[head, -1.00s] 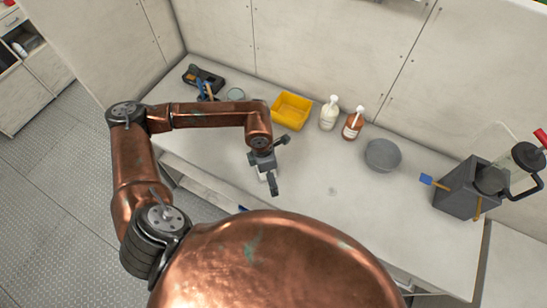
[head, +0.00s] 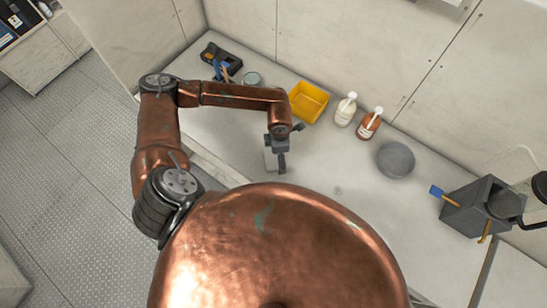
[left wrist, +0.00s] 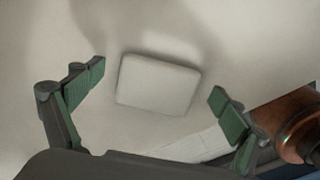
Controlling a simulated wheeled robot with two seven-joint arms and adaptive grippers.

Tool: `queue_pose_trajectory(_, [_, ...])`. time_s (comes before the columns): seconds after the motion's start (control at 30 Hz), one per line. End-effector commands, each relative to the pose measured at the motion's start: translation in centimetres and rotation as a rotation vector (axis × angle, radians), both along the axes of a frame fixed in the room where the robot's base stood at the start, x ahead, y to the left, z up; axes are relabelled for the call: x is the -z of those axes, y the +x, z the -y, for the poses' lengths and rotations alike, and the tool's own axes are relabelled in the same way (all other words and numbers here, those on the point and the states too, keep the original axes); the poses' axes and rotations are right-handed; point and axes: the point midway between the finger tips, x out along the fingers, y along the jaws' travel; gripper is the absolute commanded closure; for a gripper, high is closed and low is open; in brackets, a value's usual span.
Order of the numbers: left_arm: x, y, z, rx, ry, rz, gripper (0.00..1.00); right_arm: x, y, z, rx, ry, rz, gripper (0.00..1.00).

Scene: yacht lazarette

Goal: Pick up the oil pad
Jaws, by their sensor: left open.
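The oil pad (left wrist: 158,86) is a flat, pale, rounded rectangle lying on the light counter in the left wrist view. In the head view a pale edge of what looks like it (head: 269,160) shows beside my left gripper (head: 287,150), which hides the rest. My left gripper is open and points down over the counter. In the left wrist view its green-padded fingers (left wrist: 157,84) stand on either side of the pad, apart from it. Nothing is held. My right gripper is not in view.
On the counter (head: 330,210) stand a yellow bin (head: 308,103), a white bottle (head: 345,110), an amber bottle (head: 369,124), a grey bowl (head: 395,160) and a dark grey box (head: 474,205) with tools. A dark tool case (head: 221,60) lies at the back left. The counter's middle is clear.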

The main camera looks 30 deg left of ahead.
Motion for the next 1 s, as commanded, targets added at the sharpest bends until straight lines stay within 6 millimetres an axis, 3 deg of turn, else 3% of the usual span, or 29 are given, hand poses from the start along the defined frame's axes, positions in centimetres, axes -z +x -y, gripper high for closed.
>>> queue_pose_trajectory(0.1, [0.8,-0.1,-0.1,-0.001,0.001,-0.002,0.07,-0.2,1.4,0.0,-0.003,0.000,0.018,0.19])
queue_pose_trajectory(0.27, [0.9,-0.1,-0.1,-0.002,0.001,-0.001,0.07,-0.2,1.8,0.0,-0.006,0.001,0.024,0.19])
queue_pose_trajectory(0.8, [0.8,-0.1,-0.1,-0.002,0.001,-0.001,0.43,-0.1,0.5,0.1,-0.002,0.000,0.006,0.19])
queue_pose_trajectory(1.0, [0.8,-0.1,-0.1,-0.002,0.001,-0.001,0.43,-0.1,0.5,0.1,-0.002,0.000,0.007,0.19])
